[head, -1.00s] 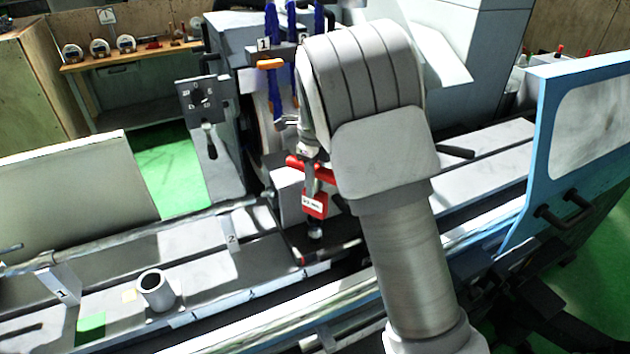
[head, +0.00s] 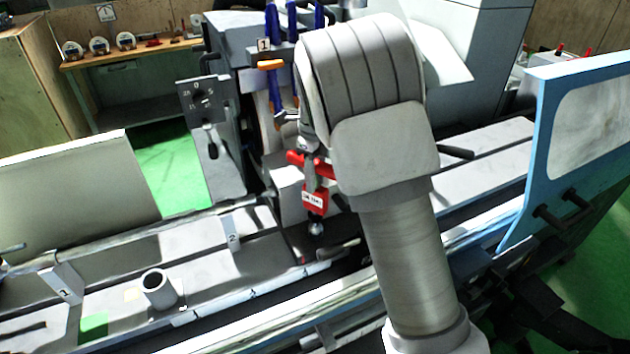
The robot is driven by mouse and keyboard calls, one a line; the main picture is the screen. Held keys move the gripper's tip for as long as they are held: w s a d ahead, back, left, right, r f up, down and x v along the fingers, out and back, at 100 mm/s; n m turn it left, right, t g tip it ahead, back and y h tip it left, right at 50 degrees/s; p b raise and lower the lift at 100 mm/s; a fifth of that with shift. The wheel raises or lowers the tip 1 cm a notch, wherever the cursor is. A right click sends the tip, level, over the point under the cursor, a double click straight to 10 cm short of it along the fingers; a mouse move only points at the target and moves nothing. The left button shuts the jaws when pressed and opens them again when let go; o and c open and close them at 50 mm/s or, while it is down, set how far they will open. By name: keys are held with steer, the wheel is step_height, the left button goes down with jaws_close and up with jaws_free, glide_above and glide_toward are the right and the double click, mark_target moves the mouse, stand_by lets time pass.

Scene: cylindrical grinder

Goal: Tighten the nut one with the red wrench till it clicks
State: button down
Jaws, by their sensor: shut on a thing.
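The red wrench (head: 314,197) hangs nearly upright near the middle of the head view, with a white label on its red body. The label's text is too small to read. A light round end (head: 316,228) shows at its bottom, close above the machine bed. My gripper (head: 311,152) is at the wrench's upper part, partly hidden by my own arm, and is shut on it. I cannot tell which part is nut one, or whether the wrench touches a nut.
The long machine bed (head: 205,262) runs across the view. A short grey tube (head: 158,290) and numbered brackets stand on its left part. Blue-handled tools (head: 272,30) hang behind the wrench. A blue-framed door (head: 540,150) stands at right.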

steer(key=shift+r, duration=1.75)
